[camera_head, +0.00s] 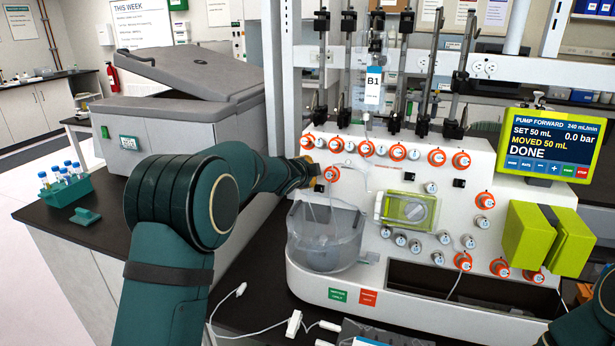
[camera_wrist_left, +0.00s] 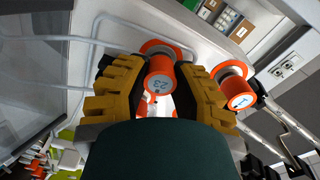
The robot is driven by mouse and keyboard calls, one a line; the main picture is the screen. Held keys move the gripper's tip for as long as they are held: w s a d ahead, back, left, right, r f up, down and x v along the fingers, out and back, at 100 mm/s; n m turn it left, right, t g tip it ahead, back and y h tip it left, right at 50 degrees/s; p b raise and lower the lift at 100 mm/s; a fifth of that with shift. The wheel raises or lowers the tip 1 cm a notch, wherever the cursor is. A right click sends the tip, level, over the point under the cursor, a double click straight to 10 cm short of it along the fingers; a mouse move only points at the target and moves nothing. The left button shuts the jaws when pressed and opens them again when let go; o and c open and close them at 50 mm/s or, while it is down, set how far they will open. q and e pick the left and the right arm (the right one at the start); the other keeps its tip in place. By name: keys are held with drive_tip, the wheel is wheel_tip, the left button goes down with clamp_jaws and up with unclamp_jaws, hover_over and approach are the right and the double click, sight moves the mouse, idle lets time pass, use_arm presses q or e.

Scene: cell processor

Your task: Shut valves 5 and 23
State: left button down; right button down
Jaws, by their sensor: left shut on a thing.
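My left gripper (camera_wrist_left: 158,95) has its two yellow fingers closed around valve 23 (camera_wrist_left: 159,84), an orange knob with a pale numbered cap. In the head view my left gripper (camera_head: 312,168) reaches the left side of the white cell processor, and an orange knob (camera_head: 331,173) shows right at its fingertips. Another orange valve (camera_wrist_left: 238,95), apparently marked 1, stands beside valve 23. Several orange and grey valves line the processor's panel. Their numbers are too small to read in the head view, so I cannot pick out valve 5. My right gripper is not in view.
A clear round basin (camera_head: 325,240) sits just below my left gripper. Dark upright clamps (camera_head: 345,75) and a hanging bag labelled B1 (camera_head: 373,84) stand above the valves. A yellow-green display (camera_head: 549,146) reads DONE. Lime green blocks (camera_head: 545,238) project at the right.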

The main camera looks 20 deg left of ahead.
use_arm(q)
drive_tip(key=shift+m, duration=0.8)
drive_tip(key=shift+d, duration=0.1)
drive_tip(key=c, duration=1)
unclamp_jaws()
drive_tip(key=v, duration=1.2)
